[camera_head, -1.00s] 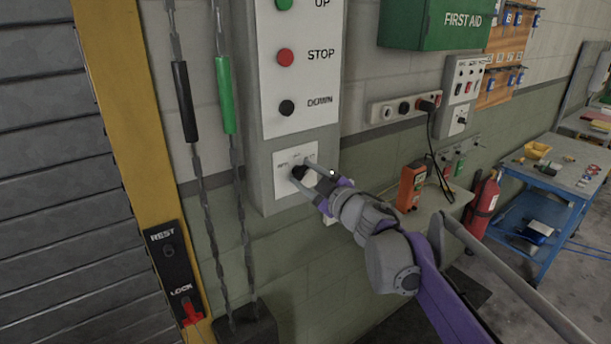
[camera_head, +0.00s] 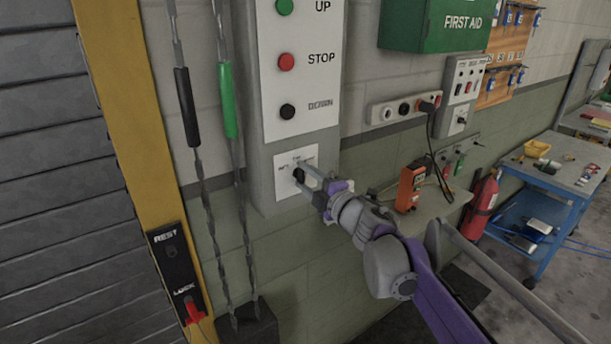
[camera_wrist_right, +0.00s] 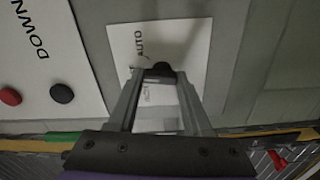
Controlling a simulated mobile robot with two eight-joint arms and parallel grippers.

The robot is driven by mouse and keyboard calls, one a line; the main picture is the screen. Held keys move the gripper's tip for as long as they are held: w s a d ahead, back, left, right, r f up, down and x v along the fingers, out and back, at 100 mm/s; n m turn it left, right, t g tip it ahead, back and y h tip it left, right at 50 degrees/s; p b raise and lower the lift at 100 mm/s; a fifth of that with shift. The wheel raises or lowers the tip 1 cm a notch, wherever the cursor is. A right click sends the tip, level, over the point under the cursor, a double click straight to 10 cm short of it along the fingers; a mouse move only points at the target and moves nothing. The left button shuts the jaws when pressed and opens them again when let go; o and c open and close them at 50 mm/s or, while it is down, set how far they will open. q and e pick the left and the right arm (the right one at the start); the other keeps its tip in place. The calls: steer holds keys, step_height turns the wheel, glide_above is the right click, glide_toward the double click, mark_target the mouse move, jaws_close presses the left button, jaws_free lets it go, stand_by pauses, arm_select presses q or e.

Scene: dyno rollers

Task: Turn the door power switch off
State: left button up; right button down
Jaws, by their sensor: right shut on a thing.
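The door power switch is a black rotary knob (camera_head: 299,175) on a white label plate (camera_head: 283,160) low on the grey door control box (camera_head: 261,190). My right gripper (camera_head: 305,179) reaches in from the lower right with its two fingers around the knob, shut on it. In the right wrist view the knob (camera_wrist_right: 160,71) sits between the fingertips (camera_wrist_right: 160,80), in front of the white plate (camera_wrist_right: 195,40). The plate's lettering is partly hidden; "AUTO" reads beside the knob. My left gripper is not in view.
Above the plate are the green UP (camera_head: 284,6), red STOP (camera_head: 286,62) and black DOWN (camera_head: 287,111) buttons. Hanging chains (camera_head: 240,190) run close on the left. A shelf (camera_head: 440,200) with an orange device (camera_head: 411,188) stands to the right, below wall sockets (camera_head: 403,108).

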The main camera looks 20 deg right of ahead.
steer(key=shift+n, duration=0.7)
steer(key=shift+c, duration=1.6)
jaws_free()
steer(key=v, duration=1)
steer(key=shift+s+b, duration=0.4)
steer(key=shift+d, duration=0.15)
